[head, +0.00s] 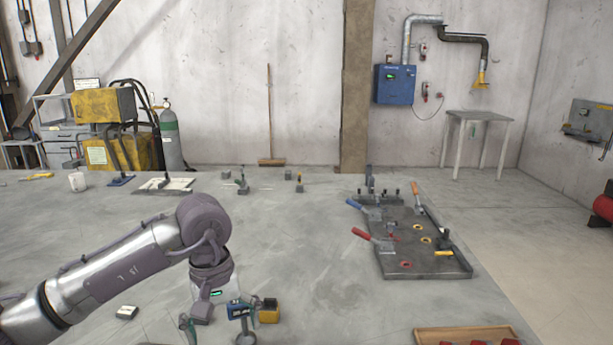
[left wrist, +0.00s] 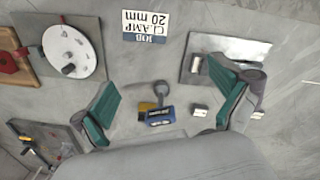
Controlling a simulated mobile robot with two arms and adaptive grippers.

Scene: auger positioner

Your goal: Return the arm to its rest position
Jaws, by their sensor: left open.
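My left arm comes in from the left in the head view and bends down at a purple-grey joint. My left gripper (head: 213,318) points down over the near part of the grey table (head: 310,225). In the left wrist view its two green-padded fingers (left wrist: 167,108) stand wide apart with nothing held. A small blue and yellow device (left wrist: 160,115) with a round grey part shows between and beyond the fingers, apart from them. My right gripper is not in view.
A dark fixture plate (head: 425,264) with coloured-handled clamps stands on the right. A wooden tray (head: 425,336) with red pieces is at the front right. A "JOB CLAMP 20 mm" card (left wrist: 144,26) lies on the surface. The table's middle is mostly clear.

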